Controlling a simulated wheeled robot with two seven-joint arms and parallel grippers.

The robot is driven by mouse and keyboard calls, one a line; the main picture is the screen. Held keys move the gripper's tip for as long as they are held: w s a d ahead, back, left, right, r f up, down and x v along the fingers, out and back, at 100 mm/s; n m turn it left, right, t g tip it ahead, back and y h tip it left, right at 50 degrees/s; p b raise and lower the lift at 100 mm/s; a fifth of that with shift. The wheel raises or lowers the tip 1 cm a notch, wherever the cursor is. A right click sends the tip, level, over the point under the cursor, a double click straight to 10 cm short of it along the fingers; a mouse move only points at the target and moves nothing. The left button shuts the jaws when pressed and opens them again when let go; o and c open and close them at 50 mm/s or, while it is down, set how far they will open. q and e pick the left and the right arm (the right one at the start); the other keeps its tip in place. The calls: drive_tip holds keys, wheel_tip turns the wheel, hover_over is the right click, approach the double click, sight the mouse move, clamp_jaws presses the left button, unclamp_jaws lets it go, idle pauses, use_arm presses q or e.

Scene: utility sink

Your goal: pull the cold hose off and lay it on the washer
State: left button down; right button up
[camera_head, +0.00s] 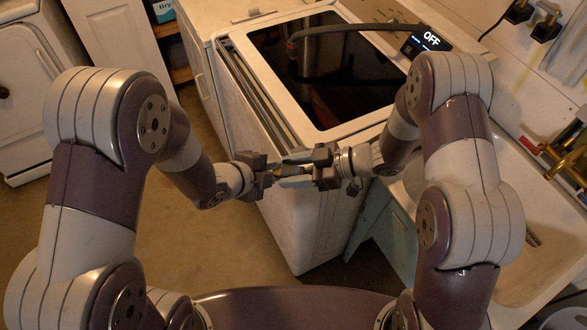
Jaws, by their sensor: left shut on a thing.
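The white washer (232,92) stands in the middle, its dark glass lid (330,85) shut. A grey hose (345,28) arches over the lid, with a reddish end (292,47) at the lid's left part. I cannot tell whether this is the cold hose. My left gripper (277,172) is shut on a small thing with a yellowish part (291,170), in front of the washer. My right gripper (304,170) meets it from the right, fingers close to the same thing. The fingers overlap, so I cannot tell whether the right one grips it too.
A display reading OFF (427,41) sits at the washer's back right. A pale utility sink (520,215) is at the right, with a brass and red faucet (560,155). Wall valves (545,22) show at top right. The floor (215,245) at left is clear.

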drive_tip(key=shift+s, duration=0.1)
drive_tip(key=shift+c, duration=0.8)
drive_tip(key=o, duration=0.9)
